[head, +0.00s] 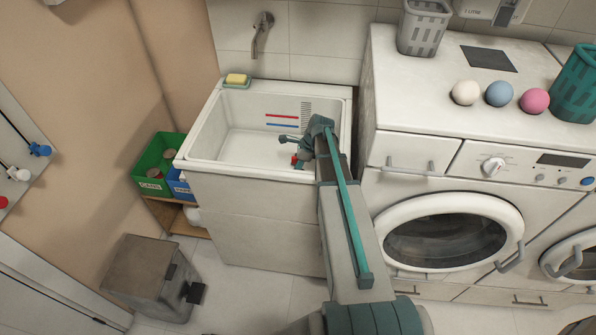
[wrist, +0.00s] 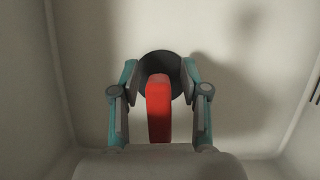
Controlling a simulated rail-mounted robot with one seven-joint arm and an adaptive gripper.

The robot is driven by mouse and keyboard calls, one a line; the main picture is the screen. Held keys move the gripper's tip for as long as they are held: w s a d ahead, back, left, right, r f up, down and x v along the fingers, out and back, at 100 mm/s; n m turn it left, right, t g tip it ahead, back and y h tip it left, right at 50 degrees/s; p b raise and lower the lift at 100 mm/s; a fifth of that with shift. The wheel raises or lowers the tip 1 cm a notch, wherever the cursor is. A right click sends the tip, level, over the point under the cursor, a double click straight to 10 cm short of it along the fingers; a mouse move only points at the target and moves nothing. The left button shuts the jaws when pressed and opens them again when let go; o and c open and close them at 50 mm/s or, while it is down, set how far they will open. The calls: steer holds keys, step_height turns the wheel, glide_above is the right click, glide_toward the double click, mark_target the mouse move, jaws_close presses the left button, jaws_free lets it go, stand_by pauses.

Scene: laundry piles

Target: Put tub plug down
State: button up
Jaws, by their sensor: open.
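The tub plug has a red handle, which shows in the head view (head: 294,160) and in the wrist view (wrist: 159,108). My gripper (wrist: 159,75) is open, with one finger on each side of the red handle and small gaps between. A dark round shape (wrist: 146,70) lies behind the handle's far end; I cannot tell whether it is the plug's disc or the drain hole. In the head view my gripper (head: 296,150) is inside the white tub (head: 240,174), low near its right front. My arm hides part of the tub there.
A yellow soap (head: 236,79) on a green dish sits on the tub's back left corner. A tap (head: 262,32) is above on the wall. Washing machines (head: 410,115) stand at the right. Green (head: 152,187) and blue (head: 178,188) bins are at the left. The tub's left side is clear.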

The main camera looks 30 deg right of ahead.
jaws_close()
steer(key=shift+r, duration=0.2)
stand_by(0.3)
